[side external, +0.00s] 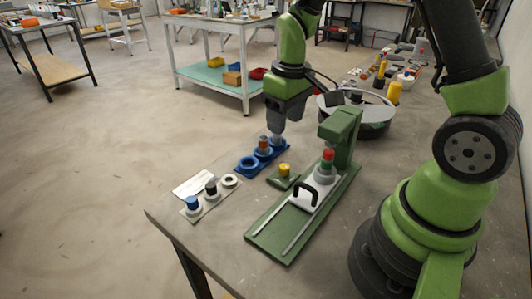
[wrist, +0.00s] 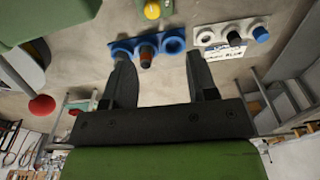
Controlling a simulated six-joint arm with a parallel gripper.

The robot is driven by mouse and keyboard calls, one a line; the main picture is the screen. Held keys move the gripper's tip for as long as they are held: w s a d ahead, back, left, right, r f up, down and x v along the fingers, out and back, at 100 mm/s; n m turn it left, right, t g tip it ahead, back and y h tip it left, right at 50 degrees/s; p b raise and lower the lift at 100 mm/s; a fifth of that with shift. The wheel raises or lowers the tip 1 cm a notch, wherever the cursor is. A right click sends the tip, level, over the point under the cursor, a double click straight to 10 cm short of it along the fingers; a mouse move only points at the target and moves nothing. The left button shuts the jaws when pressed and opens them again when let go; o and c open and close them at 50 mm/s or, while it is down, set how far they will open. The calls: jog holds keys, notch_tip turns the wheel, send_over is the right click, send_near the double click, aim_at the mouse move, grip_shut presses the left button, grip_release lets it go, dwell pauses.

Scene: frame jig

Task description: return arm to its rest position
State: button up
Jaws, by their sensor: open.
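My gripper (side external: 277,134) points down above the far end of the blue tray (side external: 246,169). In the wrist view my gripper (wrist: 158,62) has its fingers wide apart with nothing between the tips. The blue tray (wrist: 172,55) has three round sockets in a row. A dark part with an orange-brown band (wrist: 146,53) stands in the middle socket; the part also shows in the side view (side external: 263,145). The near socket looks empty. My fingers partly hide the far socket in the side view.
A pale plate (side external: 208,203) holds blue-topped and black-topped pieces. A round grey container (side external: 372,122) stands behind. The front left tabletop corner is clear.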

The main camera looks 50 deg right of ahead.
jog(key=s+a+r+m+t+y, duration=0.2)
jog(key=s+a+r+t, duration=0.4)
jog(key=s+r, duration=0.8)
jog(key=shift+s+a+r+m, duration=0.35)
jog(key=shift+a+r+m, duration=0.55)
jog(key=shift+a, duration=0.25)
